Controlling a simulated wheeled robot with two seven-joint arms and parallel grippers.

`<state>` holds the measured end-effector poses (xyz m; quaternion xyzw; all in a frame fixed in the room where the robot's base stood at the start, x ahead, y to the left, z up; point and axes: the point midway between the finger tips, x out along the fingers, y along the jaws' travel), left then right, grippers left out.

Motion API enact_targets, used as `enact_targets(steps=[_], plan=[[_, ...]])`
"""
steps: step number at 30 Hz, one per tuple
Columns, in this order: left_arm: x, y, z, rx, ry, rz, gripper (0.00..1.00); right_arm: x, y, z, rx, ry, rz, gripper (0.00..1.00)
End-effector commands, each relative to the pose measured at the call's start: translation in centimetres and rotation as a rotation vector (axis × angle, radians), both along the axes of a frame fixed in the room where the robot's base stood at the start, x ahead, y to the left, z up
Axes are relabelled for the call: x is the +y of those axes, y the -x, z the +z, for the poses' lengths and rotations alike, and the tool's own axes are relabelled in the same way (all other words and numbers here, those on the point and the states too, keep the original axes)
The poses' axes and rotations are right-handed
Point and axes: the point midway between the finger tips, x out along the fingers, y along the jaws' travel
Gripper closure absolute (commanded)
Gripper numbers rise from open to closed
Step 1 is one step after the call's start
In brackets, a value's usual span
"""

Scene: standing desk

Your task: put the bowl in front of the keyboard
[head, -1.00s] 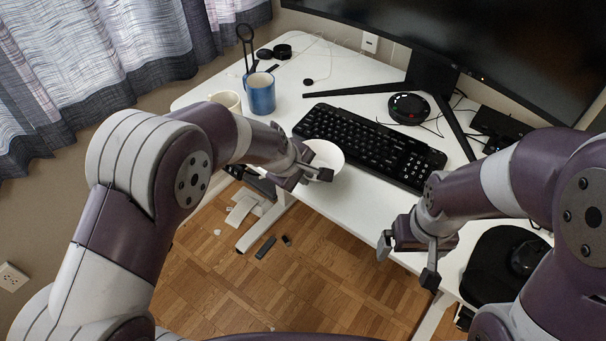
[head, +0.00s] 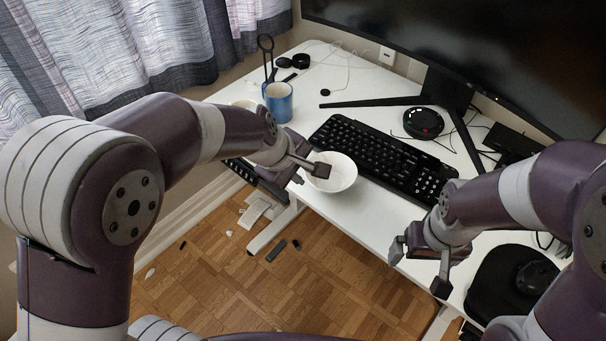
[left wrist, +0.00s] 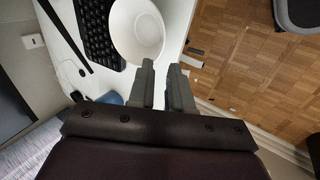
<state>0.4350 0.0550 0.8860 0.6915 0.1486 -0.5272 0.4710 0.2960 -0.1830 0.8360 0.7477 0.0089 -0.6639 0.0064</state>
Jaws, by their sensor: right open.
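The white bowl (head: 340,176) sits upright at the desk's front edge, just in front of the left-middle part of the black keyboard (head: 378,155). It appears to rest on the desk. In the left wrist view, the empty bowl (left wrist: 137,32) lies beyond my left fingertips, with the keyboard (left wrist: 98,32) to its left. My left gripper (head: 305,173) is open at the bowl's left side; one finger overlaps its rim in the head view. The left wrist view shows a gap between the fingers (left wrist: 161,72). My right gripper (head: 418,268) is open and empty over the front desk edge.
A blue mug (head: 279,103) and a pale mug, partly hidden by my left arm, stand at the left. A round black device (head: 423,123) and the monitor stand are behind the keyboard. A mouse (head: 536,277) lies on a black pad (head: 498,285) at right.

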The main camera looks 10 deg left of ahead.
Motion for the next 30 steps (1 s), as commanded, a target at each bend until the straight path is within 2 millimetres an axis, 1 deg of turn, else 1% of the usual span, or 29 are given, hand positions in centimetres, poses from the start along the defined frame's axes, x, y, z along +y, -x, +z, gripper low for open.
enact_targets(steps=[2, 5, 7, 8, 9, 11, 12, 15, 17, 20, 30], plan=[[0.1, 0.2, 0.3, 0.000, 0.000, 0.000, 0.81, 0.0, 0.0, 0.1, 0.000, 0.000, 0.000, 0.00], [0.5, 0.4, 0.2, 0.000, -0.015, -0.015, 0.81, 0.0, 0.0, 0.0, 0.000, 0.000, 0.000, 0.00], [2.3, 1.7, -0.6, 0.008, -0.100, -0.105, 0.81, 0.0, 0.0, 0.0, 0.000, 0.000, 0.000, 0.00], [3.6, 2.7, -1.1, 0.016, -0.157, -0.172, 0.81, 0.0, 0.0, 0.0, 0.000, 0.000, 0.000, 0.00], [5.4, 4.3, -1.8, 0.029, -0.239, -0.282, 0.81, 0.0, 0.0, 0.0, 0.000, 0.000, 0.000, 0.00], [8.0, 7.0, -2.8, 0.055, -0.349, -0.459, 0.81, 0.0, 0.0, 0.0, 0.000, 0.000, 0.000, 0.00], [9.5, 8.8, -3.4, 0.074, -0.408, -0.573, 0.81, 0.0, 0.0, 0.0, 0.000, 0.000, 0.000, 0.00], [11.9, 12.4, -4.5, 0.115, -0.498, -0.799, 0.81, 0.0, 0.0, 0.0, 0.000, 0.000, 0.000, 0.00], [12.6, 13.5, -4.8, 0.127, -0.522, -0.876, 0.81, 0.0, 0.0, 0.0, 0.000, 0.000, 0.000, 0.00], [12.9, 14.1, -4.9, 0.132, -0.533, -0.916, 0.81, 0.0, 0.0, 0.0, 0.000, 0.000, 0.000, 0.00], [12.8, 14.0, -4.9, 0.130, -0.532, -0.911, 0.81, 0.0, 0.0, 0.0, 0.000, 0.000, 0.000, 0.00]])
